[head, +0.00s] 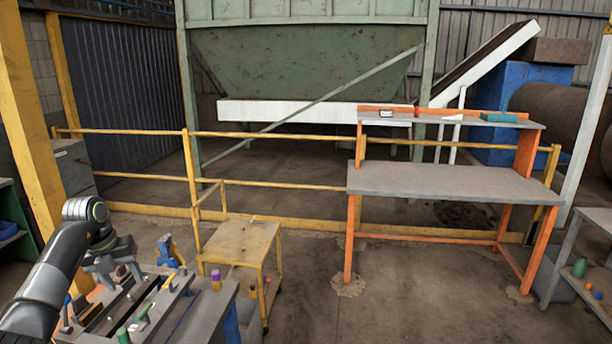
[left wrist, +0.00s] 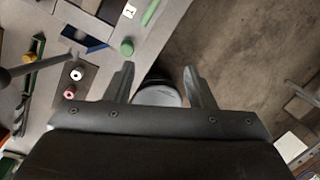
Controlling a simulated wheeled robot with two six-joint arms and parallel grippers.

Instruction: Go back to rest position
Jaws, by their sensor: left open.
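My left gripper (head: 120,280) is at the lower left of the head view, above the cluttered grey bench. In the left wrist view the two fingers of the left gripper (left wrist: 160,78) stand apart. A dark round thing with a pale top (left wrist: 158,96) shows between them, partly hidden by the gripper body. I cannot tell how far below the fingers it is, and no grip on it shows. My right arm and right gripper are not in view.
The grey bench (head: 200,318) carries several tools and small parts. A yellow cart (head: 240,243) stands beside it. An orange-legged table (head: 440,182) stands at centre right, before yellow railings (head: 290,184). Open floor (head: 400,300) lies in front of it.

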